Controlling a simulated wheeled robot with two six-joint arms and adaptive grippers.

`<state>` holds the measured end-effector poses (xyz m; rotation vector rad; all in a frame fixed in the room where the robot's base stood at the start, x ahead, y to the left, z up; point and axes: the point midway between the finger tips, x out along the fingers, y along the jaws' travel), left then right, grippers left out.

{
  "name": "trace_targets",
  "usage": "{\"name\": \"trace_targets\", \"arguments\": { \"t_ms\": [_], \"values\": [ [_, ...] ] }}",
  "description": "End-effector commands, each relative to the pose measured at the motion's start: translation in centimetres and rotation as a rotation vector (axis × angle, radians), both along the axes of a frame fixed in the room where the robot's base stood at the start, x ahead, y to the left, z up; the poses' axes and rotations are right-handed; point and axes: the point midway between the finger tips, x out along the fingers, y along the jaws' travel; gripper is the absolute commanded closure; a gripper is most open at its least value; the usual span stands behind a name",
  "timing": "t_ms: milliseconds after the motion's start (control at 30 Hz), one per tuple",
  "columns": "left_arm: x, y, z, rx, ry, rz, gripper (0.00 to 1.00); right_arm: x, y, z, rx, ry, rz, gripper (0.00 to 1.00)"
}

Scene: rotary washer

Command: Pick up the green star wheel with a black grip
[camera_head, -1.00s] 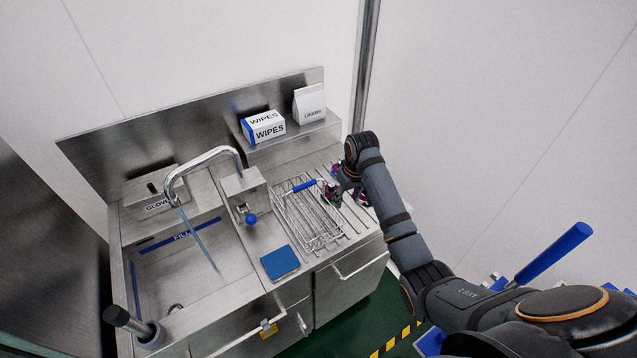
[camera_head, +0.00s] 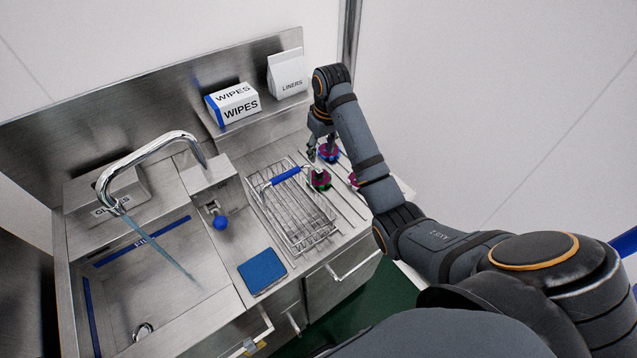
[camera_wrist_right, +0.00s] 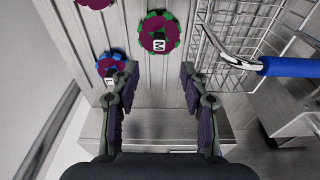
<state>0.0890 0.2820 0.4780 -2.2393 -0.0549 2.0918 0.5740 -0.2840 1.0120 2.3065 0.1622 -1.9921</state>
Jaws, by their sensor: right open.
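The green star wheel (camera_head: 319,181) has a maroon face and lies on the ribbed drainboard, right of the wire basket. In the right wrist view the green star wheel (camera_wrist_right: 159,30) shows a small black grip with a white M-like label on it. My right gripper (camera_head: 321,149) is behind it, near the blue-edged wheel. In the wrist view my right gripper (camera_wrist_right: 160,70) is open and empty, its fingers apart, with the green wheel beyond the gap between them. My left gripper is not in view.
A blue-edged wheel (camera_wrist_right: 110,66) lies close to one finger. Another maroon wheel (camera_head: 353,179) is partly hidden by my arm. The wire basket (camera_head: 291,211) with a blue handle (camera_wrist_right: 290,67) stands beside the green wheel. Wipes (camera_head: 233,103) and liners (camera_head: 287,73) boxes stand on the back shelf.

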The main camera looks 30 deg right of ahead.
Motion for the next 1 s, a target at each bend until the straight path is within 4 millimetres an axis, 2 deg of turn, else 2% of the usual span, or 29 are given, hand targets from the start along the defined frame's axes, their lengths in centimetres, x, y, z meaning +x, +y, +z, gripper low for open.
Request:
{"name": "trace_targets", "arguments": {
  "t_ms": [133, 233, 500, 733, 867, 1000],
  "values": [
    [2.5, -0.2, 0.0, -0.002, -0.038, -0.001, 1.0, 0.0, 0.0, -0.2, 0.0, -0.001, 0.0, 0.55],
    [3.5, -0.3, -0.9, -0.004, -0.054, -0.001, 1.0, 0.1, 0.0, -1.2, 0.0, 0.0, 0.0, 0.55],
    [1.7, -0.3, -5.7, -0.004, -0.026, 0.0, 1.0, 0.7, 0.1, -5.3, 0.001, -0.001, 0.001, 0.55],
    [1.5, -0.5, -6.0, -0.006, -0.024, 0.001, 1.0, 0.8, 0.1, -5.5, 0.0, -0.001, 0.0, 0.55],
    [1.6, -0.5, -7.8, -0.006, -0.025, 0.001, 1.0, 0.9, 0.0, -7.2, 0.0, -0.001, 0.0, 0.55],
    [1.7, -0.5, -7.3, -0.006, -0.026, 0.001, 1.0, 1.2, 0.0, -9.0, 0.001, 0.003, 0.0, 0.55]
  ]
}}
